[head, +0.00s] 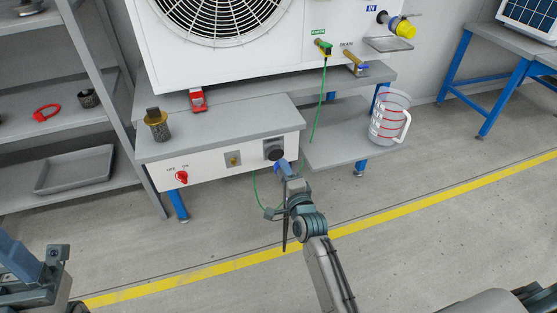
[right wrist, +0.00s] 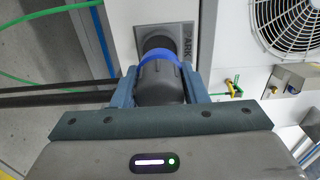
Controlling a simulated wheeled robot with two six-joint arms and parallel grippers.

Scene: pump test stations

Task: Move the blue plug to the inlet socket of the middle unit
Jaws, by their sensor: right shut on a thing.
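The blue plug (right wrist: 160,80) has a dark grey body and a blue ring. My right gripper (head: 282,177) is shut on it; the fingers show on both sides of the body in the right wrist view (right wrist: 160,85). The plug points at the dark round park socket (head: 273,150) on the front of a white box. It meets that socket, but I cannot tell how deep it sits. The middle unit (head: 280,45) is a white housing with a fan; near its "IN" label, a yellow-ended fitting (head: 403,27) sticks out on the right. My left gripper (head: 52,262) is at the lower left, its jaws unclear.
The white box has a red switch (head: 181,177). A green lead (head: 319,105) hangs from the unit beside a brass valve (head: 355,65). A clear jug (head: 389,115) stands on the low shelf at right. A metal rack (head: 125,90) stands left. The floor in front is clear.

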